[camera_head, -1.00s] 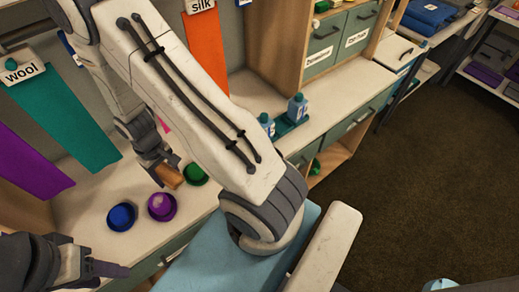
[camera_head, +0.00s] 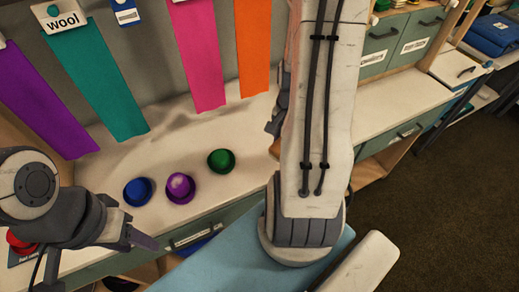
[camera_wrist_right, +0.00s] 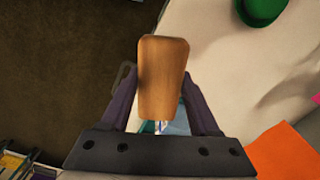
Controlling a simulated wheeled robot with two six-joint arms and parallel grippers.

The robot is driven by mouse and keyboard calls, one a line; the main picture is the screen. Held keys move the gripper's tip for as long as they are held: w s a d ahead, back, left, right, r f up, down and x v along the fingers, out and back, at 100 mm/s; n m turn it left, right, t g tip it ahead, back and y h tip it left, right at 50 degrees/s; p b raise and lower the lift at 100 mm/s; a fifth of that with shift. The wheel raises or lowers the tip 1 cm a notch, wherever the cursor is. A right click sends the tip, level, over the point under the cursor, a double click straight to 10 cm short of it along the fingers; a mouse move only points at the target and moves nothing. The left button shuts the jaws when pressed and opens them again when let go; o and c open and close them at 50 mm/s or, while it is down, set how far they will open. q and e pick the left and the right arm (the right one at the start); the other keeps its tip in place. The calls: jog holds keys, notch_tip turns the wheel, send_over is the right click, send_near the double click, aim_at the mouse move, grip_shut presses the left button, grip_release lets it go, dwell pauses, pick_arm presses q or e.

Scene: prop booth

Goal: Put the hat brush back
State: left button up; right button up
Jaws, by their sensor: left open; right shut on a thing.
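The hat brush (camera_wrist_right: 163,75), seen as a wooden block, is in my right gripper (camera_wrist_right: 160,105), which is shut on it. In the head view only a sliver of the brush (camera_head: 274,148) shows at the left edge of my right arm. That arm hides most of the right gripper. The brush is held to the right of the green hat (camera_head: 221,161). My left gripper (camera_head: 142,238) is open and empty at the lower left, in front of the counter. I cannot make out the brush's place.
A purple hat (camera_head: 180,188) and a blue hat (camera_head: 138,191) stand beside the green one on the counter (camera_head: 190,140). Coloured cloth strips hang behind. Drawers (camera_head: 415,33) are at the right.

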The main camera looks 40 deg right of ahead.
jog(key=p, duration=0.1)
send_over(259, 152)
notch_tip(259, 152, down, 6)
jog(key=shift+w+f, duration=0.1)
notch_tip(259, 152, down, 4)
jog(key=shift+r+p, duration=0.1)
jog(key=shift+p, duration=0.45)
jog(key=shift+f, duration=0.2)
jog(key=shift+f, duration=0.15)
jog(key=o, duration=1.2)
